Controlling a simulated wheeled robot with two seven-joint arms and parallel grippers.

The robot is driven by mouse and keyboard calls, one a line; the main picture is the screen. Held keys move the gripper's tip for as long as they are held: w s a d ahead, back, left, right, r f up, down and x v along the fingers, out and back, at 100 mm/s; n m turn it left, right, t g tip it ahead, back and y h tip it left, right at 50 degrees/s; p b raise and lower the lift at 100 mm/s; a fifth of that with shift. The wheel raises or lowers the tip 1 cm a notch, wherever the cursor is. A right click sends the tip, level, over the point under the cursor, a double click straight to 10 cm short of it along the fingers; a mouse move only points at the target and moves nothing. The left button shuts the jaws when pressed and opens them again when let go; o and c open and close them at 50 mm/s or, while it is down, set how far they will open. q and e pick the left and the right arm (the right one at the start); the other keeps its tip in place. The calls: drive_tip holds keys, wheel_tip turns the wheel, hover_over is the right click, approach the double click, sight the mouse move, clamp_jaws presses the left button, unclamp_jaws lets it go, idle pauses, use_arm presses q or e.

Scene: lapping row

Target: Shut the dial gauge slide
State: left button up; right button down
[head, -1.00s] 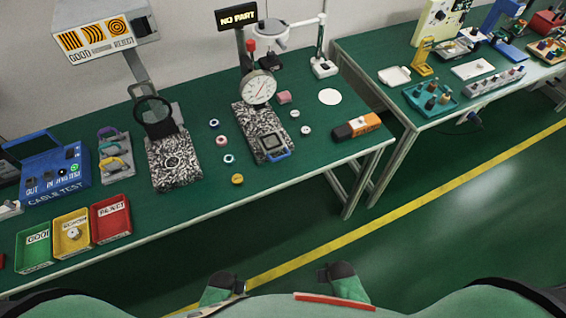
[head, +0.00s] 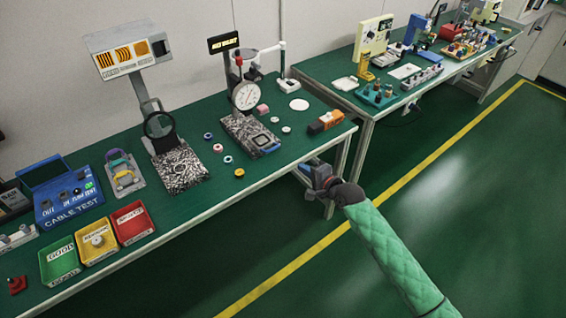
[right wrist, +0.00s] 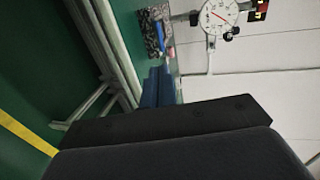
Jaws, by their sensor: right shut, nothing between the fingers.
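The dial gauge (head: 245,97) with its round white face stands on a speckled stone base (head: 237,127) on the green bench. The slide (head: 261,140) is a dark square frame on the base's front part, with a blue handle (head: 266,153) at the base's front edge. My right gripper (head: 303,171) is shut and empty, low beside the bench's front edge, to the right of the handle and apart from it. My left gripper is out of view.
A magnifier (head: 159,124) over another speckled block stands left of the gauge. Small rings lie between them. An orange and black box (head: 325,121) lies right of the base. Green, yellow and red trays (head: 132,222) stand at the left front. Open floor lies before the bench.

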drive_tip(key=p, duration=0.4)
approach(274, 149)
drive_tip(key=x, duration=0.4)
drive_tip(key=shift+w+a+f, duration=0.1)
drive_tip(key=shift+w, duration=0.25)
use_arm(q)
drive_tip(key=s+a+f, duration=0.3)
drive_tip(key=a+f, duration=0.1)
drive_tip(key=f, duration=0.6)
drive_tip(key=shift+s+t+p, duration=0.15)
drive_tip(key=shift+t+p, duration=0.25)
drive_tip(key=shift+p, duration=0.05)
use_arm(e)
drive_tip(key=shift+x, duration=1.05)
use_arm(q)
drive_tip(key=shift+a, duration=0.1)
use_arm(e)
drive_tip(key=shift+s+f, duration=0.1)
drive_tip(key=shift+f, duration=0.05)
drive_tip(key=shift+a, duration=0.1)
